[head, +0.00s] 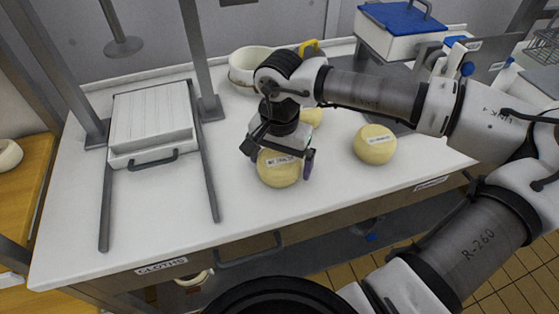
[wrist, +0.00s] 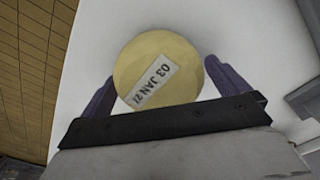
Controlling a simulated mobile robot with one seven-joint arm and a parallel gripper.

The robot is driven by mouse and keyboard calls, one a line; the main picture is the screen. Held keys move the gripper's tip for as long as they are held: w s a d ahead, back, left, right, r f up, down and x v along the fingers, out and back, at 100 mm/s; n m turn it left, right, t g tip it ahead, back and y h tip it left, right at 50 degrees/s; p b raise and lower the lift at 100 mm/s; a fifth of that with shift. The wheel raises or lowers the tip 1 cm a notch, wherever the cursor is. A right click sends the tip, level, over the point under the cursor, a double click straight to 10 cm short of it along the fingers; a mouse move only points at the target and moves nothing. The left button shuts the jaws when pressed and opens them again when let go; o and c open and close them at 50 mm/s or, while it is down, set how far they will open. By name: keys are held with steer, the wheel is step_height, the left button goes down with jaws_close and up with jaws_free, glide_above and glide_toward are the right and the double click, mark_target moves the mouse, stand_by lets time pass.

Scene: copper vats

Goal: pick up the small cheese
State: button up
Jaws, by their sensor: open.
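A round pale yellow cheese (head: 279,172) with a white date label stands on the white table, below my gripper (head: 280,158). A second labelled cheese (head: 374,144) stands to the right, apart from the gripper. A third yellow cheese (head: 312,117) is partly hidden behind my gripper. Which is the smallest is hard to tell.
A white-slatted press tray (head: 151,125) with metal rails and posts takes up the left of the table (head: 245,215). A cream bowl (head: 243,70) stands at the back. A white box with a blue lid (head: 401,17) is at the back right. The front table strip is clear.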

steer(key=shift+c, duration=0.3)
steer(key=c, duration=1.1)
